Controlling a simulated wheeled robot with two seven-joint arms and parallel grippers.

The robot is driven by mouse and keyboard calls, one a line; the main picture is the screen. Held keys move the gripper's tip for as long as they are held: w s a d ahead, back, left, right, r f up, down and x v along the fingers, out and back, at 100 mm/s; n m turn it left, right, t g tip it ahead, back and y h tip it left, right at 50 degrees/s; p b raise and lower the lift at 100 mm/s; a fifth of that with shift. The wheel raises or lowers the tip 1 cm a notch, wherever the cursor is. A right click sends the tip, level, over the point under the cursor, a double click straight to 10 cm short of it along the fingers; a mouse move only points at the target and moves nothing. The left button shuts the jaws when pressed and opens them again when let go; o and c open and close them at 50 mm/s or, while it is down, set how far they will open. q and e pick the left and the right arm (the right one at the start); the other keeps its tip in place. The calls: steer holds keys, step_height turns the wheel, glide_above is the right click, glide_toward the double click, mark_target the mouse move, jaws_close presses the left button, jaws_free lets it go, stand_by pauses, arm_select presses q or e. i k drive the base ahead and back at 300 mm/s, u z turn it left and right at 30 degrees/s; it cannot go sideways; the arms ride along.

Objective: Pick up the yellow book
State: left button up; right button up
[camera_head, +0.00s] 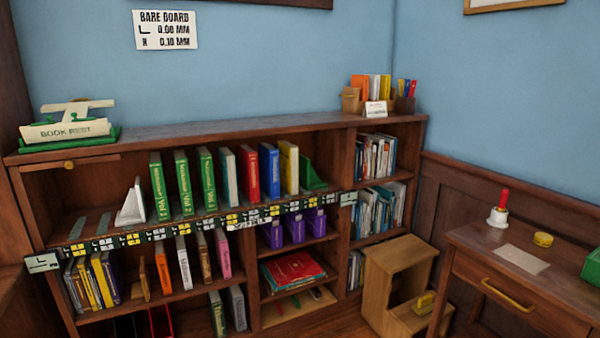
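A yellow book (289,168) stands upright on the upper shelf of the wood bookcase (200,130), spine facing out. A blue book (269,171) stands just to its left, and a green bookend (311,176) is just to its right. Other yellow spines (102,280) show among the books at the lower left. Neither of my grippers is in view.
Red (249,172), white (228,176) and several green books (184,183) fill the upper shelf leftward, past gaps to a white bookend (131,207). A labelled strip (160,234) runs along the shelf edge. A wooden step stool (398,268) and desk (520,262) stand at right.

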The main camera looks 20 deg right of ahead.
mark_target(288, 152)
steer(key=z, duration=0.7)
steer(key=i, duration=0.8)
steer(key=z, duration=0.65)
steer(key=i, duration=1.05)
steer(key=u, duration=1.05)
steer(key=i, duration=0.7)
steer(key=u, duration=0.8)
